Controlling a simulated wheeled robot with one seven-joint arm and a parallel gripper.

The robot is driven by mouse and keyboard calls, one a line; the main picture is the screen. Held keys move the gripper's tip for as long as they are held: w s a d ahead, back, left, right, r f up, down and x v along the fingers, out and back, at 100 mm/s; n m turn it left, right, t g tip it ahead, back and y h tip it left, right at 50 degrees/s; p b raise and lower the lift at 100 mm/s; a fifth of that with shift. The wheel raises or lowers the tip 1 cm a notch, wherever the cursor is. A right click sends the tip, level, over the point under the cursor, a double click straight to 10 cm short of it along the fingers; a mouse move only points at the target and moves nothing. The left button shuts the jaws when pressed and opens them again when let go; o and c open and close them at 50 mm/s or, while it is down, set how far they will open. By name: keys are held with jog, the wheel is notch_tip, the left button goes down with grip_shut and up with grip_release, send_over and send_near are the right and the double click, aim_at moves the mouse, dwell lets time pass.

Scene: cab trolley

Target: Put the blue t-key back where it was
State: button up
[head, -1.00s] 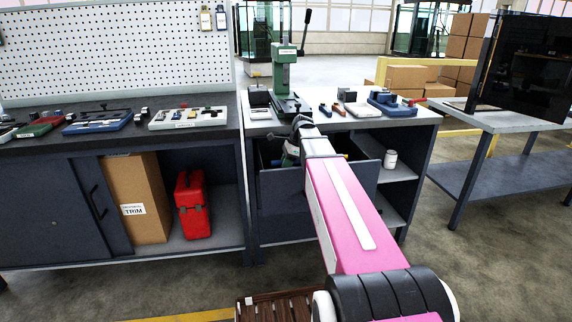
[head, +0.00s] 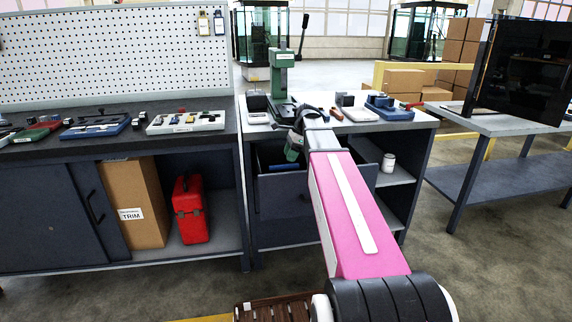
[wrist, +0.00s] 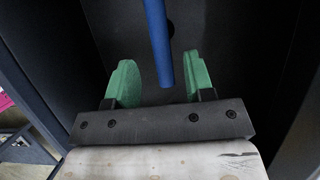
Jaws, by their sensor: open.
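A blue rod, which looks like part of the blue t-key (wrist: 157,35), shows in the wrist view inside a dark drawer. Its near end lies in the gap between my green fingers, closer to the right one; neither finger visibly touches it. Its far end is cut off by the frame. In the head view a blue bar (head: 284,168) shows low in the open drawer (head: 290,195) under the bench. My gripper (wrist: 160,68) is open and empty. In the head view its green fingers (head: 293,150) hang over the drawer opening, and my arm hides part of the drawer.
A green press (head: 282,80), a blue vise (head: 388,108) and small tools stand on the bench above. A white jar (head: 388,162) sits on the shelf right of the drawer. Dark drawer walls rise close around my gripper. A red case (head: 190,210) stands in the left cabinet.

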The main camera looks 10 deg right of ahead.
jog(key=shift+v, duration=2.65)
